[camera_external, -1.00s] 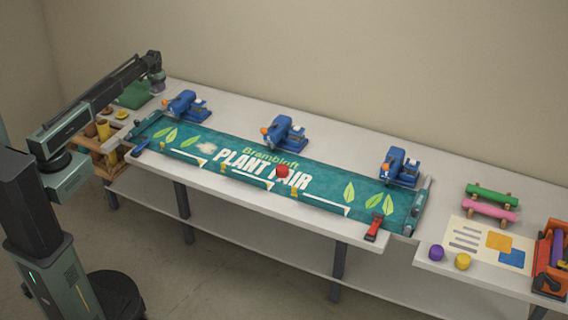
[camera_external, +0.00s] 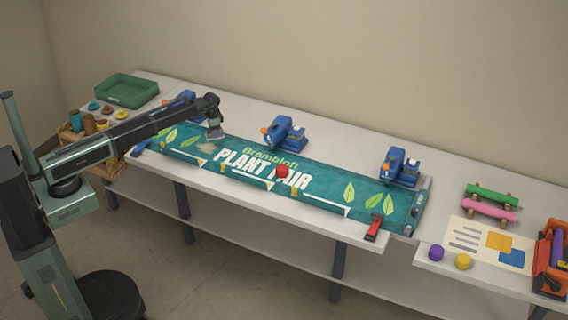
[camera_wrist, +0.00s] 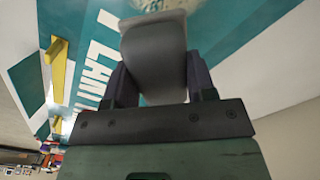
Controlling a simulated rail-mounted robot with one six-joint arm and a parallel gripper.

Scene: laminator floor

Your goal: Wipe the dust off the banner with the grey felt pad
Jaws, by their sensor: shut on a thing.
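The teal banner (camera_external: 325,188) with "Brambloft PLANT FAIR" lettering and green leaves lies flat along the table. A pale tan dust patch (camera_external: 207,148) shows on its left part, left of the lettering. It also shows at the top edge of the wrist view (camera_wrist: 150,4), partly hidden by the pad. My gripper (camera_external: 214,127) is shut on the grey felt pad (camera_wrist: 155,60) and holds it over the banner's left part, close to the dust. In the external view the pad (camera_external: 216,135) looks low; I cannot tell whether it touches the banner.
Several blue machines (camera_external: 285,132) stand along the banner's back edge; my arm partly covers the left one. A red knob (camera_external: 283,171) sits on the banner. A green tray (camera_external: 127,90) stands far left.

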